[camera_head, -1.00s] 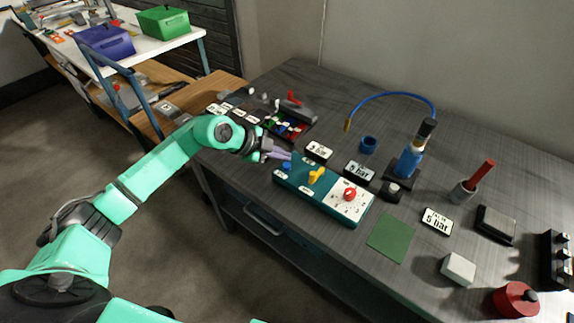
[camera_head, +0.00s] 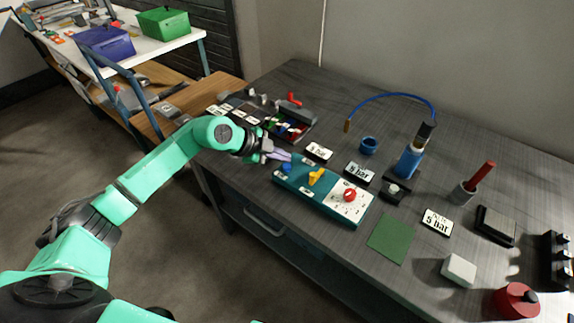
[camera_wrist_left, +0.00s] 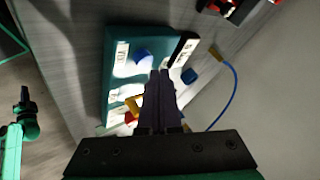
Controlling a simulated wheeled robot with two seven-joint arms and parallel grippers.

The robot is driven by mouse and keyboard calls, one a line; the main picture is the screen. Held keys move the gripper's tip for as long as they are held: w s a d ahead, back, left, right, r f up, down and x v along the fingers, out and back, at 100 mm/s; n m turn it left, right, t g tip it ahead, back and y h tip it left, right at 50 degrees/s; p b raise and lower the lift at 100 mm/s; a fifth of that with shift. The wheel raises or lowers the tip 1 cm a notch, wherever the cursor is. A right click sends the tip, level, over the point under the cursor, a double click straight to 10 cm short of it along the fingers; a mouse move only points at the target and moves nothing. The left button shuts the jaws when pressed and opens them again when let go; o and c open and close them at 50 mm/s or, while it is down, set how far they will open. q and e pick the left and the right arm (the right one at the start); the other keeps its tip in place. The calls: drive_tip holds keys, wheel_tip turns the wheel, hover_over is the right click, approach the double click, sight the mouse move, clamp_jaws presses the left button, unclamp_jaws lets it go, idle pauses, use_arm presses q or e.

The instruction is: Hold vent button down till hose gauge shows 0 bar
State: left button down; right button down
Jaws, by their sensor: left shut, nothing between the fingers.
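A teal control box (camera_head: 328,207) sits on the grey bench, with a blue button (camera_head: 286,168) at its left end, a yellow handle (camera_head: 316,177) and a red knob (camera_head: 349,195) on a white dial plate. I take the blue button as the vent button; its label is too small to read surely. My left gripper (camera_head: 287,157) is shut and empty, just above and behind the button. In the left wrist view the button (camera_wrist_left: 143,57) shows beside the fingertips, apart in the picture; contact is not clear. Several bar displays (camera_head: 359,172) stand nearby, one (camera_head: 437,222) seemingly reading 5 bar.
A blue hose (camera_head: 395,95) arches behind a blue pump-like cylinder (camera_head: 410,160). A tray of small parts (camera_head: 287,128) lies left of the box. A green mat (camera_head: 391,238), a white block (camera_head: 458,269) and a red round canister (camera_head: 517,299) lie to the right.

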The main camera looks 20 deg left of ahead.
idle(0.7)
use_arm(q)
drive_tip(key=shift+f, duration=0.4)
drive_tip(key=shift+f, duration=0.55)
idle(1.7)
idle(1.5)
drive_tip(key=shift+r+p, duration=0.95)
drive_tip(key=shift+p, duration=0.05)
wheel_tip(320, 180, up, 5)
drive_tip(key=p, duration=0.5)
